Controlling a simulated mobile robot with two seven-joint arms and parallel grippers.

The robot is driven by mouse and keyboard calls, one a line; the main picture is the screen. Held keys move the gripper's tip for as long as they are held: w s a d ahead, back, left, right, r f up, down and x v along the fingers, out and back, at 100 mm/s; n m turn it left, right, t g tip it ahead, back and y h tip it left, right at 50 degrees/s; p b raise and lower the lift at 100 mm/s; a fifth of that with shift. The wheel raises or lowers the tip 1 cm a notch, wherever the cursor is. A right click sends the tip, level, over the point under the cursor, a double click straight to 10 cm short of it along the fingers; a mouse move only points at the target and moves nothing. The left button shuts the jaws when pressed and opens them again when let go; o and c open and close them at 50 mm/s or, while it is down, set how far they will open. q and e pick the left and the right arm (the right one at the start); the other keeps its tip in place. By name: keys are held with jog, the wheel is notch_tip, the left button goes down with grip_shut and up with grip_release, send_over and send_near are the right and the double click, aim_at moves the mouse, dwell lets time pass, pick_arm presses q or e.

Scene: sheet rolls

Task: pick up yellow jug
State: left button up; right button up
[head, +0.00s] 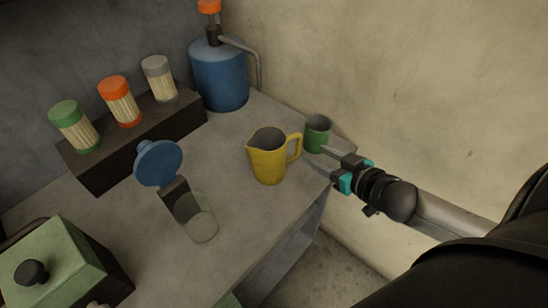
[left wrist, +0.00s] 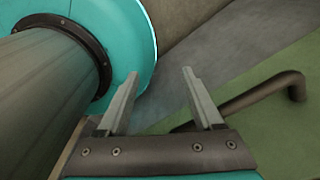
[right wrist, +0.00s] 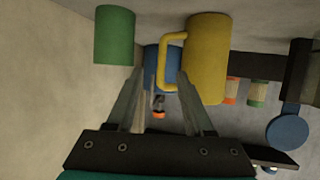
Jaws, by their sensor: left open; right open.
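The yellow jug (head: 268,160) stands upright on the grey counter, its handle facing my right gripper. In the right wrist view the jug (right wrist: 206,60) appears upside down, with its handle (right wrist: 166,62) between the lines of the two fingers. My right gripper (head: 316,155) is open and empty, its fingertips just right of the handle. I cannot tell whether they touch it. My left gripper (left wrist: 160,75) is open and empty in the left wrist view, away from the jug; it is not visible in the head view.
A green cup (head: 317,136) stands close behind my right fingertips. A blue pump bottle (head: 220,75) is at the back corner. A dark rack (head: 140,140) holds several capped jars. A clear container (head: 200,222) with a blue-topped item and a green box (head: 50,262) stand left. The wall is close on the right.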

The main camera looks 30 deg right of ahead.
aim_at(298, 145)
jog(key=b+x, duration=0.1)
jog(key=x, duration=0.3)
jog(key=shift+w+f, duration=0.2)
jog(key=shift+w, duration=0.15)
jog(key=shift+w+a+f, duration=0.1)
jog(key=shift+w+f, duration=0.15)
jog(key=shift+w, duration=0.4)
jog(key=shift+b+x, duration=0.6)
jog(key=shift+x, duration=1.9)
jog(key=shift+a+r, duration=0.1)
jog(key=shift+a, duration=0.05)
jog(key=shift+c, duration=0.3)
grip_shut()
jog(key=shift+r, duration=0.1)
